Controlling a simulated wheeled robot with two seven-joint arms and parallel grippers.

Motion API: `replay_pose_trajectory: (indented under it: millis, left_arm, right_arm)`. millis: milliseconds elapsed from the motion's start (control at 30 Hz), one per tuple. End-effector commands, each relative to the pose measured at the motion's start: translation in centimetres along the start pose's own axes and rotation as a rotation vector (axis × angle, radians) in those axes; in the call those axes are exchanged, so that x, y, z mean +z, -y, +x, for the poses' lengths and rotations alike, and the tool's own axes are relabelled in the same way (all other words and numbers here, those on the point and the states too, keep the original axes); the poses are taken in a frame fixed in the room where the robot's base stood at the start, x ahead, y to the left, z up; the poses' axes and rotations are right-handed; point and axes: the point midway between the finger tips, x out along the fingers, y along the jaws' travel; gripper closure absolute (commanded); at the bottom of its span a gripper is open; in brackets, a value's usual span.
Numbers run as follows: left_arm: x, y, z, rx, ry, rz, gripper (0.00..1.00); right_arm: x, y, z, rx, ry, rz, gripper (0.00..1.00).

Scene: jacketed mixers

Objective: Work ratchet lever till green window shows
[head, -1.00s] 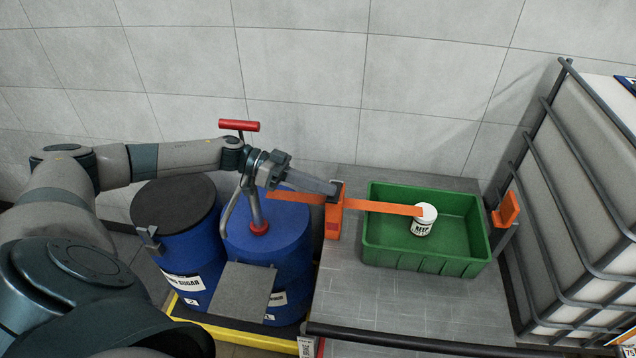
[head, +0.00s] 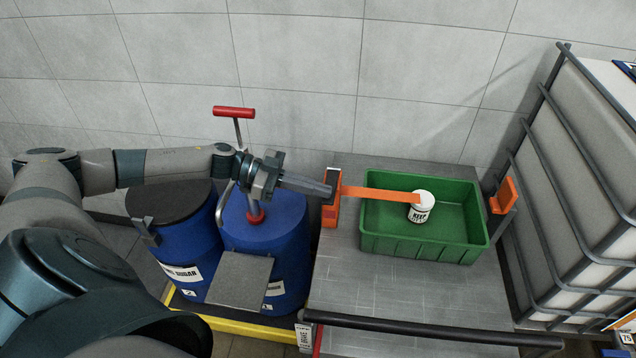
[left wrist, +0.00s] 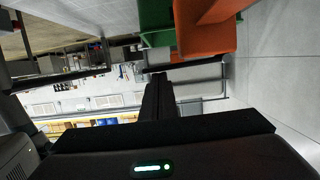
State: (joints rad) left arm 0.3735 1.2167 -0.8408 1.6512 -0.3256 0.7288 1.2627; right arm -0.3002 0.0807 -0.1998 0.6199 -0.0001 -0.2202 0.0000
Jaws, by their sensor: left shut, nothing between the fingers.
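My left gripper (head: 328,191) is shut and empty. Its tips overlap the top of the fitting in the head view; touching or apart, I cannot tell. In the left wrist view, orange parts (left wrist: 205,30) lie just beyond the dark fingers. My right gripper is out of view.
Two blue drums (head: 288,230) stand left of the grey bench (head: 400,300), one with a red T-handle (head: 234,112) above it. The wall is behind.

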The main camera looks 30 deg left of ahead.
Motion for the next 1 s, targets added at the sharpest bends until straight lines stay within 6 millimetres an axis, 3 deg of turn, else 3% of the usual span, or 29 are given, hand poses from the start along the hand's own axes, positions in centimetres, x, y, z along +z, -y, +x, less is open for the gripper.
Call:
replay_pose_trajectory:
  millis: [400, 1000]
  left_arm:
    - [1.5, -0.3, 0.3, 0.001, 0.003, -0.001, 1.0]
    - [0.9, -0.4, 0.2, 0.002, 0.005, 0.0, 1.0]
  right_arm:
    - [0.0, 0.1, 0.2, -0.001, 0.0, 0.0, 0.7]
    - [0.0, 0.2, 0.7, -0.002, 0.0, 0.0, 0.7]
